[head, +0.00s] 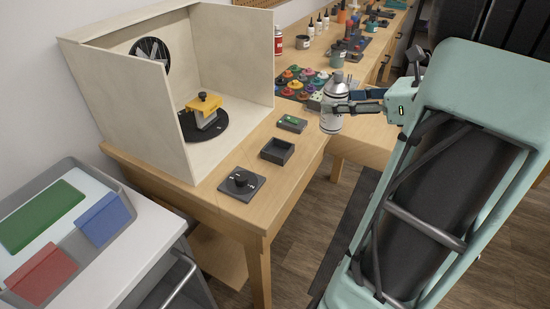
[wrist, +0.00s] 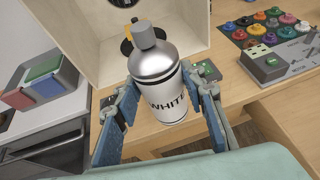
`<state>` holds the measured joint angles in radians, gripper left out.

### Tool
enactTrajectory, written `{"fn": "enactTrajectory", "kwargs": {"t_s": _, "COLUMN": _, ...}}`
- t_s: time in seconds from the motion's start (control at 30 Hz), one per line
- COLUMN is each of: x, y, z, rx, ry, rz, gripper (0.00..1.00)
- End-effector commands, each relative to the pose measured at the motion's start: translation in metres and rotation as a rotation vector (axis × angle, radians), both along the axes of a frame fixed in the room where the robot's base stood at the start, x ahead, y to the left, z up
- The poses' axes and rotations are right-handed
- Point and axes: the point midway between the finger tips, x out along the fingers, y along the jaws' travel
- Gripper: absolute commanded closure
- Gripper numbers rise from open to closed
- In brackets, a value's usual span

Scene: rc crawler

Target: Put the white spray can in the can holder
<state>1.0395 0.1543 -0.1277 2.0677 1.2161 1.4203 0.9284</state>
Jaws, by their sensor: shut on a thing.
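The white spray can (head: 331,121) has a silver top and a grey cap. In the wrist view the can (wrist: 158,88) reads "WHITE" and stands between the two fingers of my gripper (wrist: 163,98). A small dark open-topped square box (head: 277,151), which looks like the can holder, sits empty on the table, to the left of and below the can in the head view. I cannot make out this box in the wrist view.
A small block with a green top (head: 292,124) and a dark knob plate (head: 241,183) flank the box. A wooden spray booth (head: 130,110) stands behind them with a yellow-topped part (head: 203,110) inside. A tray of colored caps (head: 298,82) lies farther back.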

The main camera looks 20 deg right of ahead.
Motion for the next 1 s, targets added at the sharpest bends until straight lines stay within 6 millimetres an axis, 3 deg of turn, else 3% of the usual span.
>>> {"fn": "enactTrajectory", "kwargs": {"t_s": 0.27, "x": 0.002, "y": 0.008, "z": -0.004, "rx": 0.001, "ry": -0.001, "rz": 0.006, "gripper": 0.91}}
{"fn": "enactTrajectory", "kwargs": {"t_s": 0.63, "x": 0.069, "y": 0.063, "z": -0.046, "rx": 0.004, "ry": 0.002, "rz": 0.008, "gripper": 0.91}}
{"fn": "enactTrajectory", "kwargs": {"t_s": 0.8, "x": 0.088, "y": 0.076, "z": -0.077, "rx": 0.003, "ry": 0.002, "rz": 0.006, "gripper": 0.91}}
{"fn": "enactTrajectory", "kwargs": {"t_s": 1.0, "x": 0.098, "y": 0.083, "z": -0.09, "rx": 0.001, "ry": 0.0, "rz": 0.005, "gripper": 0.91}}
